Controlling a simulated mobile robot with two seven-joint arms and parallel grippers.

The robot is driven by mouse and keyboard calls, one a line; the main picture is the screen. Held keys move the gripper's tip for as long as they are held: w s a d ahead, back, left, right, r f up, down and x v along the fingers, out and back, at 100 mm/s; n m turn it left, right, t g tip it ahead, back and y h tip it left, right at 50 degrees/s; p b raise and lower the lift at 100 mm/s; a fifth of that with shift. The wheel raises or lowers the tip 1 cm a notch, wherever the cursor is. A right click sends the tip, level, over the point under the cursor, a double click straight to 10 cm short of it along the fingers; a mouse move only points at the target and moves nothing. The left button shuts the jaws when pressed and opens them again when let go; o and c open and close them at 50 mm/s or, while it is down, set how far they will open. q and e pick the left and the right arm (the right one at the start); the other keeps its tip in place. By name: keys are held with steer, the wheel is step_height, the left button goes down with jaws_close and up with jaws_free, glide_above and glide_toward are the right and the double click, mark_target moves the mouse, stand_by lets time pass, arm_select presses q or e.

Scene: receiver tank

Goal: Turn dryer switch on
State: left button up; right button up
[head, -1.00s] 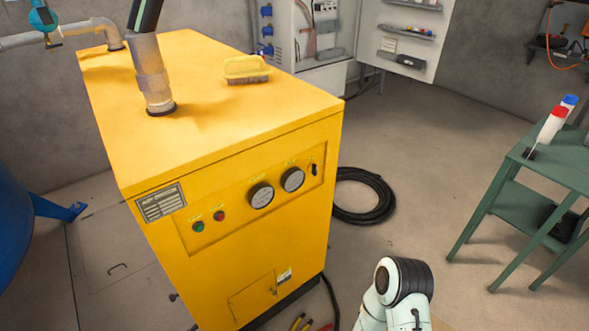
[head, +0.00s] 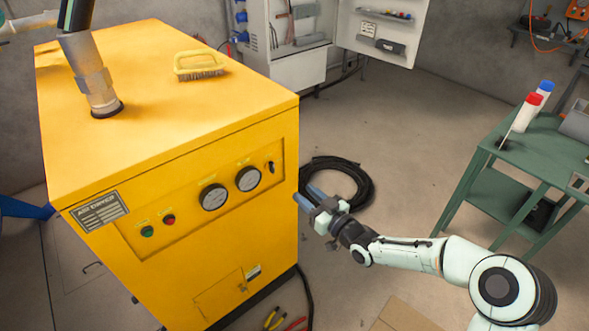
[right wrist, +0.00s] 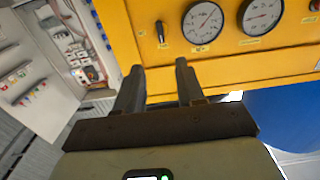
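The yellow air dryer (head: 180,200) stands at the left of the head view. Its front panel has a small black switch (head: 271,167) at the right end, beside two round gauges; the switch also shows in the right wrist view (right wrist: 161,32). A green button (head: 147,231) and a red button (head: 169,219) are at the panel's left. My right gripper (head: 305,195) is open and empty, just right of the dryer's front edge and below the switch. In the right wrist view its two fingers (right wrist: 157,78) are apart, pointing toward the panel, short of the switch. My left gripper is not in view.
A brush (head: 199,65) lies on the dryer's top beside a pipe (head: 95,85). A coiled black hose (head: 350,170) is on the floor behind my right gripper. A green table (head: 545,150) with bottles stands at right. Pliers (head: 272,318) lie on the floor.

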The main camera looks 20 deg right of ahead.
mark_target(274, 168)
arm_select(q)
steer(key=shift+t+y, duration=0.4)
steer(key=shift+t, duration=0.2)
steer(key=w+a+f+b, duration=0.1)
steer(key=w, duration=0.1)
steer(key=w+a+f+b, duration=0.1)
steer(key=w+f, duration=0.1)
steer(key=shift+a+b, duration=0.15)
steer(key=shift+b, duration=0.15)
arm_select(e)
steer(key=x, duration=1.3)
steer(key=shift+w+a+f, duration=0.1)
steer(key=shift+w, duration=0.05)
steer(key=shift+c, duration=0.3)
jaws_close()
